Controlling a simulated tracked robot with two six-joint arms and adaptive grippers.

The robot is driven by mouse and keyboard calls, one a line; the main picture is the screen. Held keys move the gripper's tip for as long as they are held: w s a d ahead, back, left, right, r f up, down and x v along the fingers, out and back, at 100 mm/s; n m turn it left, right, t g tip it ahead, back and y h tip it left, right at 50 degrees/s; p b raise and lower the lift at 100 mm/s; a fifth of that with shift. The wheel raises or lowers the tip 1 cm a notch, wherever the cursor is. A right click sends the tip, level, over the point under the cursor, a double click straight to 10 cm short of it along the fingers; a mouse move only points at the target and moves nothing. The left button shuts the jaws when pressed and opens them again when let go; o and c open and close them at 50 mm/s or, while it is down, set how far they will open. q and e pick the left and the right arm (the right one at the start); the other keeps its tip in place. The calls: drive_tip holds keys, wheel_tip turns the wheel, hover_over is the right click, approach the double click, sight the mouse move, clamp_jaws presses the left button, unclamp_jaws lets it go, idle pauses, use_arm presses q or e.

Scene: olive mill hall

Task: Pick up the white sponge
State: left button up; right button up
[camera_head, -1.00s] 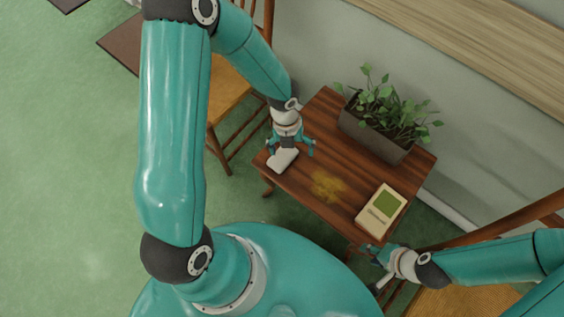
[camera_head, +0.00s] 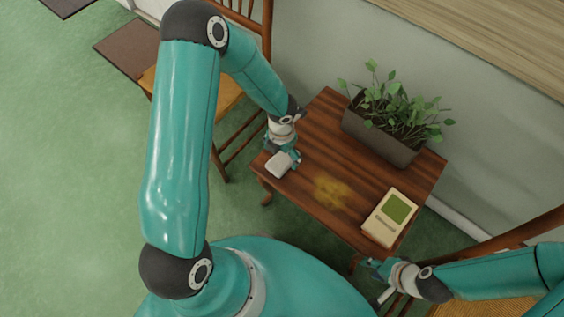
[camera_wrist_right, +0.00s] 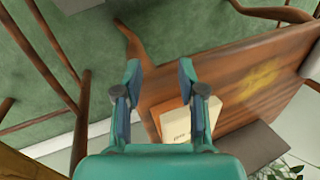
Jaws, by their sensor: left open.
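The white sponge (camera_head: 278,165) lies near the left corner of the brown wooden table (camera_head: 305,190) in the head view. My left gripper (camera_head: 284,155) is right at the sponge, pointing down at it from above. Its fingers are open and partly overlap the sponge; whether they touch it I cannot tell. My right gripper (camera_head: 374,281) is beyond the table's near right edge. The right wrist view shows its two fingers (camera_wrist_right: 160,72) spread apart with nothing between them.
A yellow powdery stain (camera_head: 332,192) is in the middle of the tabletop. A cream box with a green panel (camera_head: 390,217) lies on the right part. A planter with leafy plants (camera_head: 380,138) stands along the back edge. Wooden chairs (camera_head: 225,90) flank the table.

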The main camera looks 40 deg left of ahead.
sight(280, 162)
use_arm(q)
drive_tip(key=f+b, duration=0.1)
drive_tip(key=f, duration=0.1)
drive_tip(key=f+b, duration=0.1)
drive_tip(key=f, duration=0.1)
drive_tip(key=f+b, duration=0.1)
drive_tip(key=shift+a+f, duration=0.4)
drive_tip(key=shift+r, duration=0.1)
drive_tip(key=shift+c, duration=0.3)
drive_tip(key=c, duration=1.1)
drive_tip(key=shift+o, duration=0.2)
drive_tip(key=shift+r, duration=0.15)
wheel_tip(280, 162, up, 20)
drive_tip(key=p, duration=0.8)
drive_tip(key=shift+p, duration=0.4)
